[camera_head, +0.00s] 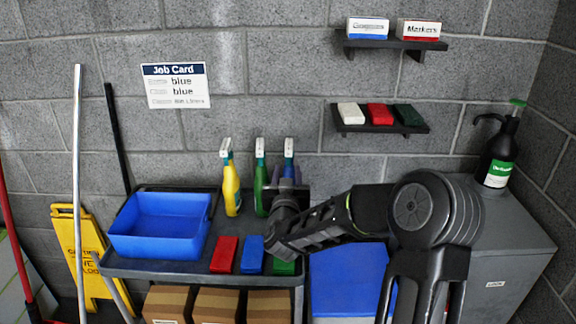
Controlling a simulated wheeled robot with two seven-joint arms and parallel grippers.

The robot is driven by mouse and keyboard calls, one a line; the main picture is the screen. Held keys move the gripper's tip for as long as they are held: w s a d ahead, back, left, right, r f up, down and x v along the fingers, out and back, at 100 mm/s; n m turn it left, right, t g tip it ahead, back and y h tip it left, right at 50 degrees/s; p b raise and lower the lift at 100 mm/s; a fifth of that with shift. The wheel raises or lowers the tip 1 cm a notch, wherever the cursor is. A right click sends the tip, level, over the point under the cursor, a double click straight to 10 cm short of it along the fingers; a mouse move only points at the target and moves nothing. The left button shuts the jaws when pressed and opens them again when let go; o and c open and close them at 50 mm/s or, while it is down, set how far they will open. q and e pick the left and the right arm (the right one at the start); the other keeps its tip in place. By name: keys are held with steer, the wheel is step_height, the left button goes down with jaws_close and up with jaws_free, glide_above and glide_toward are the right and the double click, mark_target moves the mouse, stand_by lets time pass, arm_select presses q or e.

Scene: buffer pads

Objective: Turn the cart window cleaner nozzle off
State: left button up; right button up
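Three spray bottles stand in a row at the back of the cart (135,266): a yellow one (231,192), a green one (261,190) and a blue one (289,158), all with white nozzle heads. Their labels and nozzle settings are too small to read, so I cannot tell which is the window cleaner. My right gripper (289,186) is at the blue bottle, just below its nozzle, and hides most of its body. I cannot tell whether its fingers touch the bottle. My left gripper is not in view.
A blue tub (160,225) sits on the cart's left. Red (223,254), blue (251,254) and green (284,267) pads lie along its front. A grey cabinet (510,250) with a dark pump bottle (498,155) stands right. Two wall shelves and a job card hang behind.

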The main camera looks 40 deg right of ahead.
mark_target(289, 154)
steer(key=shift+x, duration=4.55)
steer(key=shift+c, duration=0.4)
